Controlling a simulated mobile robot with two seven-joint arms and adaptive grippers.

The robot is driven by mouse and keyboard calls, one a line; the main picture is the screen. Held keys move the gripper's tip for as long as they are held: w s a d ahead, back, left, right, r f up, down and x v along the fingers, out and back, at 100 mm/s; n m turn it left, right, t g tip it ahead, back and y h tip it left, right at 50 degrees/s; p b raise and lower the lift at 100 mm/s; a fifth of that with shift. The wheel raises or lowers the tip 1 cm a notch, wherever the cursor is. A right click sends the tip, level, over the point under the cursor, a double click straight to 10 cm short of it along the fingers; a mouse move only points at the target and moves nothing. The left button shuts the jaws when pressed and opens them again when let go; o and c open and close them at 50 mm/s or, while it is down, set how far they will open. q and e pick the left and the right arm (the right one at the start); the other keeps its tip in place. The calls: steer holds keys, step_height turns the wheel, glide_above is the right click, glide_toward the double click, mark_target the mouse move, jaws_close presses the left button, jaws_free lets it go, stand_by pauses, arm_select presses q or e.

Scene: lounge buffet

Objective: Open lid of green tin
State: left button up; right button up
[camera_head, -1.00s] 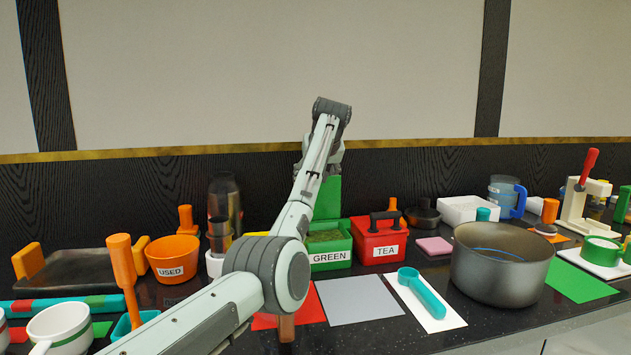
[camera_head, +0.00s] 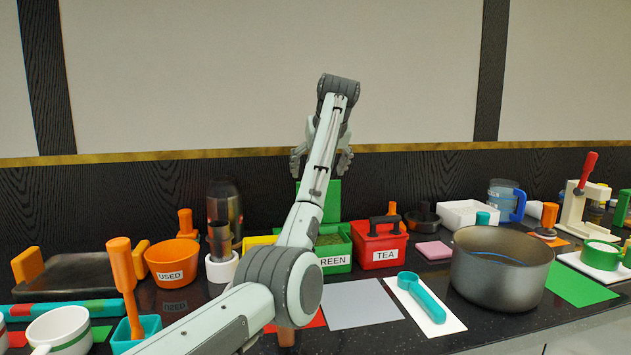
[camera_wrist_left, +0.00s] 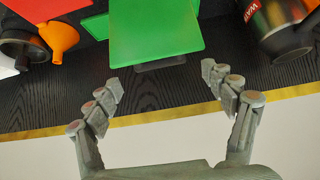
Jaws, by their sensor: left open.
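The green tin (camera_head: 336,264), labelled GREEN, stands on the counter, its label partly hidden by my left arm. Its lid (camera_head: 331,205) stands upright at the back of the tin, so the tin is open and dark green contents show inside. My left gripper (camera_head: 322,163) is above the lid, with its fingers spread to either side. In the left wrist view the green lid (camera_wrist_left: 155,38) lies beyond the open fingers of the left gripper (camera_wrist_left: 162,78), apart from them, with nothing between the fingertips. My right gripper is out of view.
A red TEA box (camera_head: 381,254) stands right of the tin. Left are a steel flask (camera_head: 226,205), an orange USED bowl (camera_head: 172,262) and a partly hidden yellow thing. A large pot (camera_head: 500,280) stands to the right. The wall above is clear.

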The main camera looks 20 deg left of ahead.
arm_select(q)
steer(key=shift+v, duration=2.7)
